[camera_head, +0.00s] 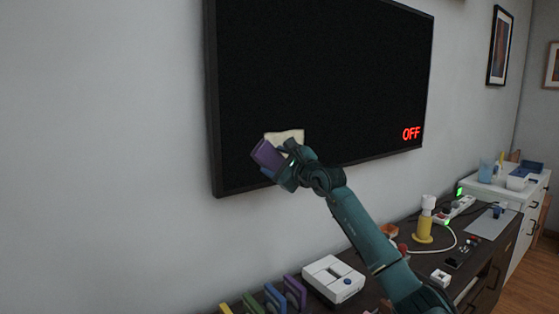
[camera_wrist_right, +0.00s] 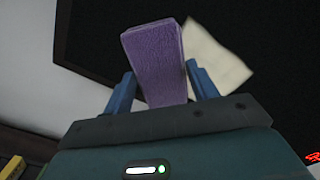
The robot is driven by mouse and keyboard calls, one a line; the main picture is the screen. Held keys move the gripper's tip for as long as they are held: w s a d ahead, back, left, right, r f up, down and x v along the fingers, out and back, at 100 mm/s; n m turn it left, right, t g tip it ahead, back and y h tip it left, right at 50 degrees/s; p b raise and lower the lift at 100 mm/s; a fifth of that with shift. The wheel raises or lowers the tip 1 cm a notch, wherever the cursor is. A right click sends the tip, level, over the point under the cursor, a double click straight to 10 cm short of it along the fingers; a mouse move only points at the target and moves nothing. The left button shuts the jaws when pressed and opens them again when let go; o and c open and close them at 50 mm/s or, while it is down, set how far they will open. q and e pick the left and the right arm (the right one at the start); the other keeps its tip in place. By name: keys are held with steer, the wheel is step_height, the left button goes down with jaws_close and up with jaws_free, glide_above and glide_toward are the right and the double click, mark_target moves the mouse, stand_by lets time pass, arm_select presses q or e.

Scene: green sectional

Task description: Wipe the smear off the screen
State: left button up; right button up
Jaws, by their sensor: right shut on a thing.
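The black wall screen (camera_head: 320,75) shows a red "OFF" at its lower right. My right gripper (camera_head: 277,168) is shut on a purple block-shaped eraser (camera_head: 267,156). In the right wrist view the eraser (camera_wrist_right: 155,60) stands out between the two blue fingers (camera_wrist_right: 160,88), next to the patch. I cannot tell whether the eraser touches the screen. My left gripper is not in view.
A dark sideboard (camera_head: 405,243) below the screen holds a white box-shaped device (camera_head: 333,279), several coloured upright pieces, a yellow-and-white bottle (camera_head: 425,222) and a power strip (camera_head: 455,208). A white cabinet (camera_head: 511,190) stands at the right. The wall left of the screen is bare.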

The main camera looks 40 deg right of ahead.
steer(key=shift+w+d+p, duration=0.15)
steer(key=shift+w+p, duration=0.3)
steer(key=shift+w, duration=0.55)
stand_by(0.5)
